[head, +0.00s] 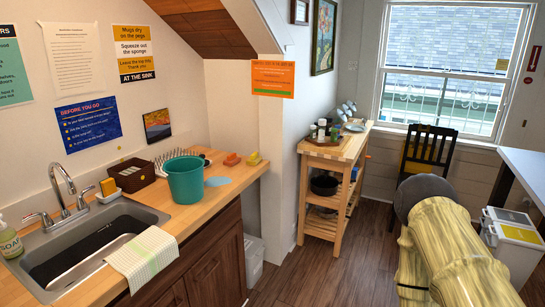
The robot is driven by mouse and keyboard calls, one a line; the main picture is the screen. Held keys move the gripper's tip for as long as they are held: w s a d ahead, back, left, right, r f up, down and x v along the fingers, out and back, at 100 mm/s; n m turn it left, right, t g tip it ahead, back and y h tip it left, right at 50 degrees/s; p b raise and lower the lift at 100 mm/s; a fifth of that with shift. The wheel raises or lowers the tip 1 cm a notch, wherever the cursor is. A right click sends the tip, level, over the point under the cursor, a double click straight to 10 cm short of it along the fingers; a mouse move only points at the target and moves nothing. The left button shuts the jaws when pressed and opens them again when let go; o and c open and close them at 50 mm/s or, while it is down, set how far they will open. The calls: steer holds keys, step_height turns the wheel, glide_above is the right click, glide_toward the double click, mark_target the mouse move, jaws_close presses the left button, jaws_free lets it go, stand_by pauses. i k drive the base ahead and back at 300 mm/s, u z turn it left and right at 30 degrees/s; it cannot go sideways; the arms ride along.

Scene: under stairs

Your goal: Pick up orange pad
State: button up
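A small orange pad (232,159) lies flat on the wooden counter, near its far right end. It is just left of a yellow sponge-like block (254,158) and behind a light blue round mat (217,181). Thick yellow, ridged links of what looks like my arm fill the lower right, well away from the counter. My gripper is not in view.
A teal bucket (185,181) stands on the counter left of the pad, near a dish rack and a brown basket (132,176). The sink (85,246) with a striped towel (143,255) is nearer. A wooden cart (330,152) stands beyond; wood floor (345,255) is open.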

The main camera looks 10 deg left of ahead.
mark_target(232, 159)
steer(key=z, duration=0.45)
steer(key=i, duration=1.35)
steer(key=u, duration=0.65)
steer(key=i, duration=0.9)
steer(key=u, duration=0.85)
